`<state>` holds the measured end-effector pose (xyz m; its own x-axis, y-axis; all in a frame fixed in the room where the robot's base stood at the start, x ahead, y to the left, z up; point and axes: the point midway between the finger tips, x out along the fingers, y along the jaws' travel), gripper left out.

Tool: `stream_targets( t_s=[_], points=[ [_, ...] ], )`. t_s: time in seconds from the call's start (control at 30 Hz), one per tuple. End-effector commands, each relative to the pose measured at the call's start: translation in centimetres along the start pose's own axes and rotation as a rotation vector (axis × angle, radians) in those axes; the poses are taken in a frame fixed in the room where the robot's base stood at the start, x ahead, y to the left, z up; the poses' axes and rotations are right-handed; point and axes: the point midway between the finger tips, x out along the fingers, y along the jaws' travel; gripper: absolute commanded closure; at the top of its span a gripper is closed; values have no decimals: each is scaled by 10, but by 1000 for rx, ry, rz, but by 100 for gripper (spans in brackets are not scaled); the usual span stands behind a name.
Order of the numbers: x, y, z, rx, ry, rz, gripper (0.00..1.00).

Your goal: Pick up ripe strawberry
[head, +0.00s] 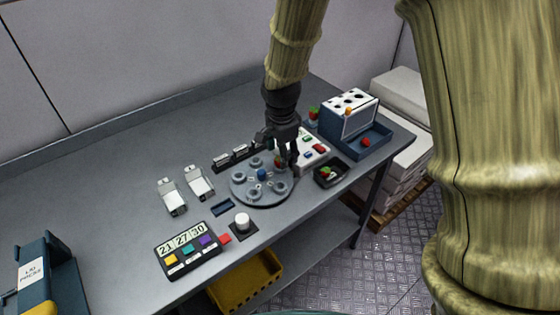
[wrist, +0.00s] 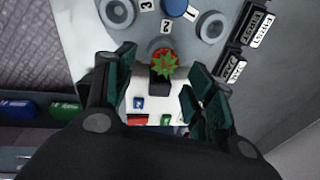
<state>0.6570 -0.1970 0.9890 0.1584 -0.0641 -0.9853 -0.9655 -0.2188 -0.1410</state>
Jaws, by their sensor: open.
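A red strawberry with a green leafy cap (wrist: 163,62) shows in the wrist view, at the edge of the grey round plate (wrist: 185,45), near a dark block. It lies between the two spread fingers of my gripper (wrist: 162,78), and I see no finger touching it. In the head view my gripper (head: 283,153) points down over the far right side of the round plate (head: 240,187). The fingers partly hide the berry there. Another red fruit (head: 366,142) lies in the blue tray at the right.
A white panel with coloured blocks (head: 314,158) stands beside the plate. A black tray with red and green items (head: 320,182) and a blue-and-white rack (head: 339,125) are to the right.

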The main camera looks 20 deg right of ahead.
Motion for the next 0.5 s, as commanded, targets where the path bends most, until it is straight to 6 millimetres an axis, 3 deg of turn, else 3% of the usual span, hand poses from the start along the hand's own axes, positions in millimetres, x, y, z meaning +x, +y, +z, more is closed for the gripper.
stream_targets(
  t_s=[0.5],
  points=[
    [40,-4,5,-1,1,1,46]
  ],
)
